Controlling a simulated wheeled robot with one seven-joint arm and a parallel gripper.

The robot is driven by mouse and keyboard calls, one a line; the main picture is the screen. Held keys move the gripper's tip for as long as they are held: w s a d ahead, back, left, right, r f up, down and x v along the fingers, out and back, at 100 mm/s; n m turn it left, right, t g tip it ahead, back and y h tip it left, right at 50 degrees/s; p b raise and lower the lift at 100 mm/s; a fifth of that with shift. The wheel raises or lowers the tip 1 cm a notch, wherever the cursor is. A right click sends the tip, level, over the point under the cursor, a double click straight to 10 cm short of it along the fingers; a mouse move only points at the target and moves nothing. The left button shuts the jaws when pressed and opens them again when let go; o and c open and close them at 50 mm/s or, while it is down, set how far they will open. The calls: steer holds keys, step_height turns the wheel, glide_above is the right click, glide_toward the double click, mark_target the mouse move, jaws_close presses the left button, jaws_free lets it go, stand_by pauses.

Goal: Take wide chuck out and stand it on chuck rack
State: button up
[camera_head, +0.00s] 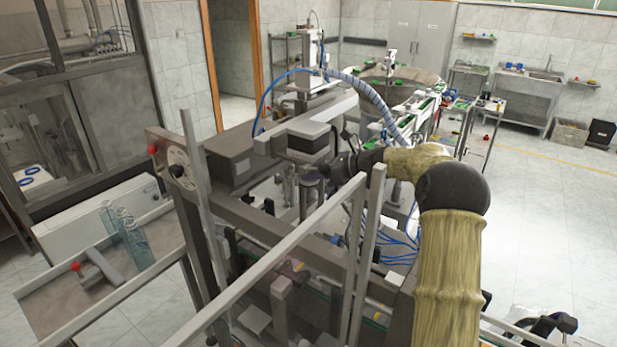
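My arm in a yellow sleeve comes up on the right and bends left at a dark joint. Its dark end, my gripper (333,174), is beside the capping head in the middle of the machine. A short grey cylinder (310,180), which looks like the wide chuck, hangs below the head's dark block. My gripper is next to this cylinder; I cannot tell whether it touches it. The fingers are too small and dark to show whether they are open or shut. I cannot make out the chuck rack for sure.
Slanted grey frame bars (290,240) and upright posts stand in front of the head. Blue hoses (366,92) loop above it. At left, a grey shelf (52,308) carries a red-knobbed part (95,268) and clear bluish pieces (130,238).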

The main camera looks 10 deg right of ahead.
steer(key=c, duration=0.4)
steer(key=shift+r+p, duration=0.1)
steer(key=shift+p, duration=0.25)
steer(key=s+d, duration=0.3)
steer(key=d, duration=0.2)
steer(key=s+d, duration=0.3)
steer(key=d, duration=0.2)
steer(key=s+d+p, duration=0.1)
steer(key=s+d, duration=0.3)
steer(key=d, duration=0.1)
jaws_close()
